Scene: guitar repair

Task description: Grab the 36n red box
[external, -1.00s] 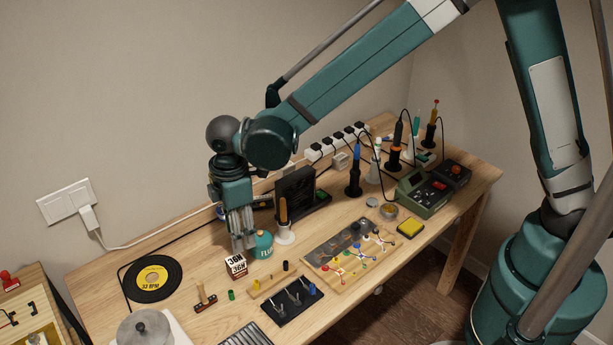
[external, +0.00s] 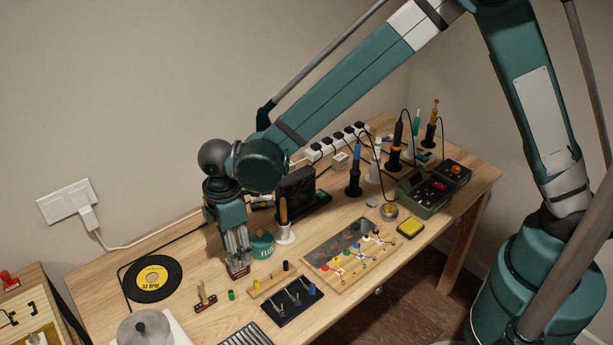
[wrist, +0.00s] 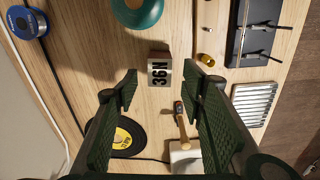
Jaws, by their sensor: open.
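The 36N box (wrist: 160,72) is a small block with a pale face and a dark "36N" label; it stands on the wooden table. In the wrist view it lies ahead of my open fingers, near the middle of the gap between them. My gripper (external: 237,264) points down at the box in the external view and hides most of it; only a brown lower part (external: 239,272) shows below the fingertips. In the wrist view my gripper (wrist: 165,85) is open with nothing between its fingers. I cannot tell whether the fingertips reach around the box.
A teal round container (external: 262,246) stands close to the right of my gripper. A small hammer (external: 205,297) and a black record (external: 152,278) lie to the left. A black holder with tools (external: 292,301) is nearer the front. Bare table (external: 190,245) lies behind the record.

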